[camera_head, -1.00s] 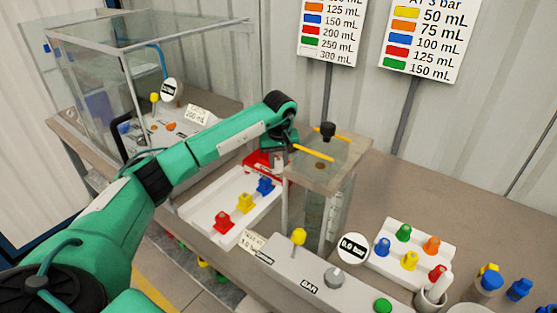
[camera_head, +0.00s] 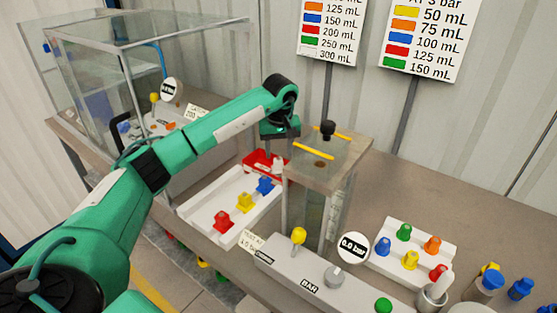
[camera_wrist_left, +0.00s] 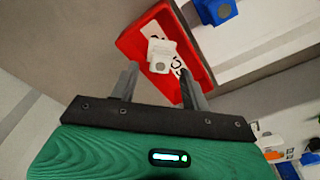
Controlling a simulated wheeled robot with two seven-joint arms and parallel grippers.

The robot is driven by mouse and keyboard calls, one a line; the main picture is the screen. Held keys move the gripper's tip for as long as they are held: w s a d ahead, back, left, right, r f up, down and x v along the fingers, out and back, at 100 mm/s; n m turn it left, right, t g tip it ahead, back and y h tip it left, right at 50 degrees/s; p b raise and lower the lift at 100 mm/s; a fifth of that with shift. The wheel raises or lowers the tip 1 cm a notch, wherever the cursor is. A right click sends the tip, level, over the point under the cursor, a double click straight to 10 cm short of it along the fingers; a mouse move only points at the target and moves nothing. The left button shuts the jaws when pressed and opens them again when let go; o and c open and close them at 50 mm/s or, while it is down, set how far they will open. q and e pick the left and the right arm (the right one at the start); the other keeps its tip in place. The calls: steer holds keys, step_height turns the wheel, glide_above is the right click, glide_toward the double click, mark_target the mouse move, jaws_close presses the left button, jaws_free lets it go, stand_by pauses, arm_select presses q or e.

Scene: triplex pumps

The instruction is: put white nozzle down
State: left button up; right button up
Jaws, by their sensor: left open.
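The white nozzle (camera_head: 279,166) stands in a small red tray (camera_head: 252,166) at the far end of the white nozzle rack. In the left wrist view the white nozzle (camera_wrist_left: 161,57) is inside the red tray (camera_wrist_left: 133,43), near its wall. My right gripper is in neither view.
The rack (camera_head: 195,205) holds red, yellow and blue nozzles beside the tray. A clear tank with a beige lid (camera_head: 345,165) stands close to the right of my gripper. A larger glass enclosure (camera_head: 90,85) is at left. Another white nozzle rack (camera_head: 385,268) is at right.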

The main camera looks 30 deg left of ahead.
mark_target(279, 172)
arm_select(q)
step_height(279, 172, up, 8)
steer(key=shift+s+d+f+b, duration=0.2)
steer(key=shift+s+d+b, duration=0.05)
steer(key=shift+s+b, duration=0.1)
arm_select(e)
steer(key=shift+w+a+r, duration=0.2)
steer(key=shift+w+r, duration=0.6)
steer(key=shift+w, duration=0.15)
